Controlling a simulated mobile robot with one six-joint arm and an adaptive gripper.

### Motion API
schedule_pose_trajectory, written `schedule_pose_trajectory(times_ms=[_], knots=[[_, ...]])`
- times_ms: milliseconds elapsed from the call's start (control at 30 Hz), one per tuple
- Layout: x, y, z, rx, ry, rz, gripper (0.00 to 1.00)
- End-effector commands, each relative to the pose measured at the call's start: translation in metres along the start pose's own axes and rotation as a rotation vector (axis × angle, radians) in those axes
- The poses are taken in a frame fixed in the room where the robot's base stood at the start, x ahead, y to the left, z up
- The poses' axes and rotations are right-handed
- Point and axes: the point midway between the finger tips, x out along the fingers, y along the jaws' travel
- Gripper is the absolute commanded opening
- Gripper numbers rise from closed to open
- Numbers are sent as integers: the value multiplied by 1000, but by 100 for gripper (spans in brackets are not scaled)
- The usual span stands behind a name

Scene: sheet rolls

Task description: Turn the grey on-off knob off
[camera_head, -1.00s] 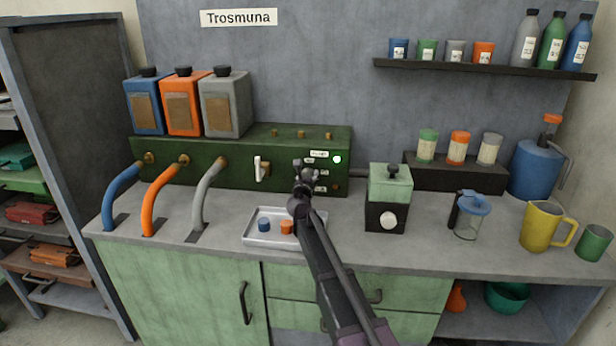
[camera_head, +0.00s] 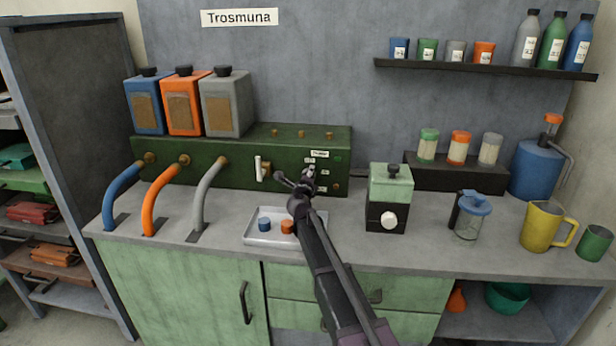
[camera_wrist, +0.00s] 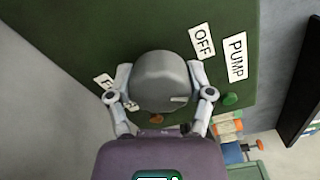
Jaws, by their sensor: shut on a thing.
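The grey knob (camera_wrist: 162,72) is on the green panel (camera_head: 215,165) and fills the middle of the wrist view. My gripper (camera_wrist: 160,84) is shut on it, one finger on each side. A short pale mark shows low on the right of the knob's face. An OFF label (camera_wrist: 202,41) and a PUMP label (camera_wrist: 236,57) are to its right; another label (camera_wrist: 103,82) at its left is partly covered by a finger. The green lamp (camera_wrist: 230,99) looks unlit. In the head view my gripper (camera_head: 298,180) hides the knob.
A white lever (camera_head: 260,168) is on the panel left of my gripper. A tray (camera_head: 262,240) with blue and orange pieces lies below. A green-and-black device (camera_head: 386,218) stands to the right. Three hoses run from the panel's left into the counter.

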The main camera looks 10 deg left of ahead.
Motion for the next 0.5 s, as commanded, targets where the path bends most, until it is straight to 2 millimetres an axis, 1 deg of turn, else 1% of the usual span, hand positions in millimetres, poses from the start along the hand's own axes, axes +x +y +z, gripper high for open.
schedule_pose_trajectory(times_ms=[200, 500], knots=[[2, 0, 0, -207, 2, -1, 20], [2, 0, 0, -441, 2, -1, 20]])
